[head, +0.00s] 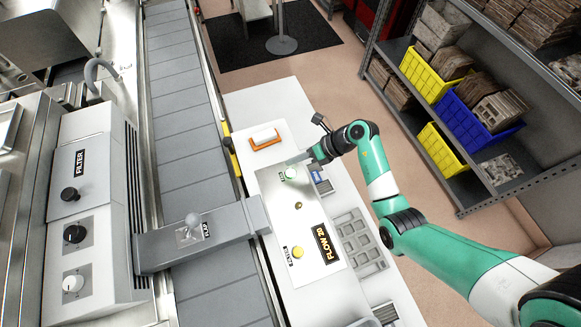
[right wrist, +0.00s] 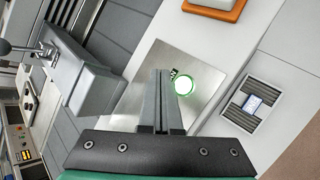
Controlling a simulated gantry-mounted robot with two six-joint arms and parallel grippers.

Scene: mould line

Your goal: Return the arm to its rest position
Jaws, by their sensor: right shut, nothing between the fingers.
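My right arm (head: 380,187), green, white and black, reaches in from the lower right. Its right gripper (head: 300,160) is over the far end of the control panel (head: 315,258), just beside a round white button (head: 291,173). In the right wrist view the gripper (right wrist: 161,74) has its fingers together with nothing held. The button (right wrist: 184,84) has a lit green ring and appears just right of the fingertips. I cannot tell whether the fingertips touch the panel. My left gripper is not in view.
The panel also has a yellow button (head: 298,253) and a FLOW 20 label (head: 325,244). An orange-based block (head: 266,145) lies on the white counter beyond. A conveyor (head: 185,100) with a lever housing (head: 165,246) is left. Shelves with yellow (head: 440,150) and blue bins (head: 478,122) stand right.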

